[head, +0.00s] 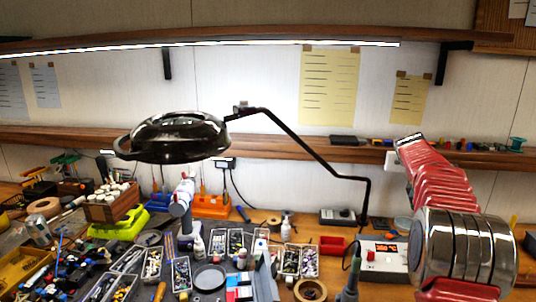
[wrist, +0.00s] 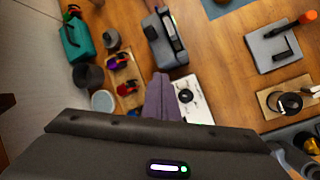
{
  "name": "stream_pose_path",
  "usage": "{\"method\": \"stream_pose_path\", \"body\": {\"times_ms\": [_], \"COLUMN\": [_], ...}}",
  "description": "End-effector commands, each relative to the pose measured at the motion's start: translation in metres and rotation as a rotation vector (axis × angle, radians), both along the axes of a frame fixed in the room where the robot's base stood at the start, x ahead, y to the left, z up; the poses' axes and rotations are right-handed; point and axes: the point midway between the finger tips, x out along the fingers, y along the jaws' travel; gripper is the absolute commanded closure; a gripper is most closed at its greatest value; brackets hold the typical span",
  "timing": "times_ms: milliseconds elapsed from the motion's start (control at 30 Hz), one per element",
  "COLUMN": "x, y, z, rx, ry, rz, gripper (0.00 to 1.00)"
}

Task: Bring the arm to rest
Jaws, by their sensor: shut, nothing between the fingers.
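My gripper (wrist: 161,88) shows in the wrist view as a narrow grey-purple shape at the middle, above my dark wrist housing. Its fingers are together, with nothing seen between them. Beneath it lies a wooden bench top (wrist: 215,75) with tools on it. In the head view my red arm with its silver joint (head: 465,255) stands at the right, raised over the bench. My gripper cannot be made out there.
A black magnifier lamp (head: 180,138) on a bent arm hangs over the bench. Trays of small parts (head: 180,272) crowd the middle. In the wrist view a teal container (wrist: 77,42), a white device (wrist: 190,100) and a grey box (wrist: 165,40) stand near my gripper.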

Motion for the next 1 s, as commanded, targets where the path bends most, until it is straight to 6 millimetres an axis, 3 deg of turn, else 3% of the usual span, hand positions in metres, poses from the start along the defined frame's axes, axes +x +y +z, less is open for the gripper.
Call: {"method": "stream_pose_path", "body": {"times_ms": [467, 1000], "x": [-0.052, -0.141], "y": [0.117, 0.234], "z": [-0.013, -0.015], "rx": [0.160, 0.324], "ry": [-0.276, -0.460], "rz": [-0.366, -0.646], "gripper": [1.00, 1.00]}}
